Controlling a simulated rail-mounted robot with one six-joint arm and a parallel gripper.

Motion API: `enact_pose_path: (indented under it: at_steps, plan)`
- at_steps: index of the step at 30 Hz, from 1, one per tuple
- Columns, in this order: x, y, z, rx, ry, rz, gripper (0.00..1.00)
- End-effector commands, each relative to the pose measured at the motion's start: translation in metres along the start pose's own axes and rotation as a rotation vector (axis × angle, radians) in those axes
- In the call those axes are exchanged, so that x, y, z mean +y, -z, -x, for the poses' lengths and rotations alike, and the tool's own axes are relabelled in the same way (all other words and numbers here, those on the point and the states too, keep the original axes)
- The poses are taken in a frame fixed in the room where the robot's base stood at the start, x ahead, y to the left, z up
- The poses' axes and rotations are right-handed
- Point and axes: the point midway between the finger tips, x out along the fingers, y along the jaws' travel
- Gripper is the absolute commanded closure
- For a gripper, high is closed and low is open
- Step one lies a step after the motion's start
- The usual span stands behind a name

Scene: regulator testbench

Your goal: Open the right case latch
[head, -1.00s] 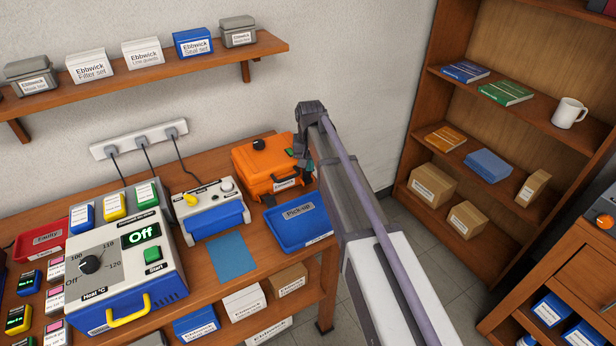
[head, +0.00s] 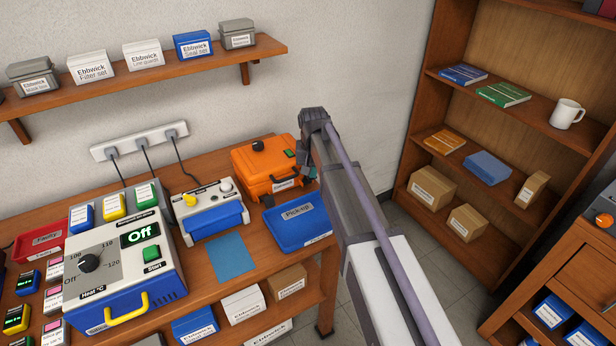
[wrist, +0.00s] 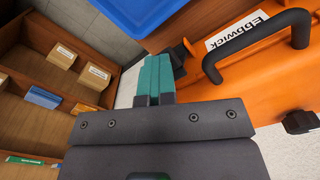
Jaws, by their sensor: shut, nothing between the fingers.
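The orange case (head: 262,168) stands at the back right of the bench, with its lid down. In the wrist view its orange body (wrist: 235,90) fills the right side, with a black handle (wrist: 262,42) and a white label. A small dark part, apparently the right latch (wrist: 181,52), shows at the case's edge. My gripper (wrist: 156,62) is shut and empty, its teal fingers together just beside that dark part. I cannot tell whether they touch it, or how the latch stands. In the head view my arm's end is at the case's right side and mostly hides the fingers.
A blue pick-up tray (head: 297,222) sits directly in front of the case. A black knob (head: 258,146) stands up from the lid. A bench unit with a blue front (head: 216,220) stands left of the case. A bookcase (head: 420,150) is to the right, across open floor.

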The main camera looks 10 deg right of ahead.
Motion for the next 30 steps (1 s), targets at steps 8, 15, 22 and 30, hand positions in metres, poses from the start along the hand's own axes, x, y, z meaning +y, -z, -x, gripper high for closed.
enact_pose_path:
  at_steps: [8,15,22,30]
  plan:
    - [-0.001,-0.001,-0.011,0.007,0.005,0.003,1.0]
    - [0.001,-0.003,-0.015,0.009,0.007,0.004,1.0]
    - [0.002,-0.005,-0.019,0.009,0.008,0.005,1.0]
    - [0.004,-0.009,-0.023,0.009,0.009,0.005,1.0]
